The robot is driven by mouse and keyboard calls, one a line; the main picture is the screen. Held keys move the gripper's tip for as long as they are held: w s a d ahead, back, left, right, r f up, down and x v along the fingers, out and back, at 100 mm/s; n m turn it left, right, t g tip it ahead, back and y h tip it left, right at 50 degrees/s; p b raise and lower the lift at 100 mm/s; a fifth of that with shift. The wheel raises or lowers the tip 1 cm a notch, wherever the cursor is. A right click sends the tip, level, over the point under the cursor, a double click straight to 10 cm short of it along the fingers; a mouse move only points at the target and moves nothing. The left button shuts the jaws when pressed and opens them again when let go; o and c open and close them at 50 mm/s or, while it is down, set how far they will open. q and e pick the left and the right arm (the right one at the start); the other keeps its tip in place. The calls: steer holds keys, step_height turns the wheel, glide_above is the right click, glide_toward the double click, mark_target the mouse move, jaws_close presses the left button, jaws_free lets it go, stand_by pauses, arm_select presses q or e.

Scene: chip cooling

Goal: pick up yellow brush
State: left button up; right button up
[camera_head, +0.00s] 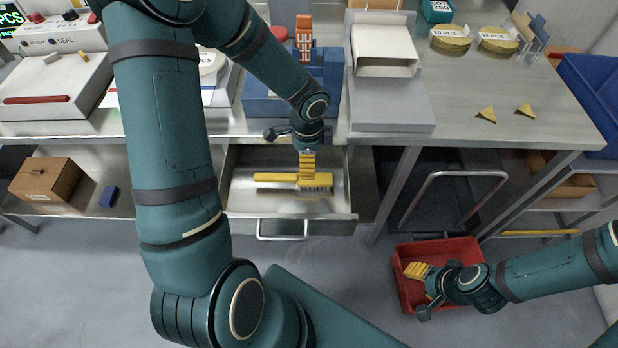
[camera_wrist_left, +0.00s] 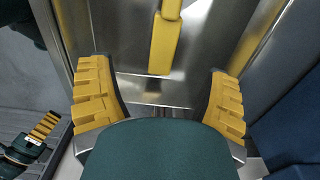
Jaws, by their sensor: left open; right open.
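The yellow brush (camera_head: 275,178) lies in the open metal drawer, its handle to the left and its bristles to the right. My left gripper (camera_head: 308,166) hangs over the drawer above the brush and covers part of it. In the left wrist view my left gripper (camera_wrist_left: 161,98) is open and empty, its two yellow fingers wide apart. The brush (camera_wrist_left: 164,46) shows there beyond the fingertips, between their lines, with no finger touching it. My right gripper (camera_head: 418,271) is open over the red crate (camera_head: 467,243), far right of the brush.
The drawer (camera_head: 340,200) sticks out below the workbench (camera_head: 470,85), and its walls surround the brush. A blue holder (camera_head: 262,105) stands on the bench behind my left wrist. A cardboard box (camera_head: 45,180) and a small blue block (camera_head: 109,196) rest on the left shelf.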

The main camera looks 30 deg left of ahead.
mark_target(293, 181)
arm_select(q)
step_height(293, 181, down, 6)
steer(key=shift+f+b, duration=0.15)
steer(key=shift+b, duration=0.65)
steer(key=shift+w+a+f+b, duration=0.15)
steer(key=shift+f+b, duration=0.1)
steer(key=shift+f, duration=0.65)
steer(key=shift+w+d+f+b, duration=0.15)
steer(key=shift+f+b, duration=0.15)
steer(key=shift+f, duration=0.55)
steer(key=shift+w+a+f+b, duration=0.15)
steer(key=shift+f+b, duration=0.1)
steer(key=shift+f, duration=0.65)
jaws_close()
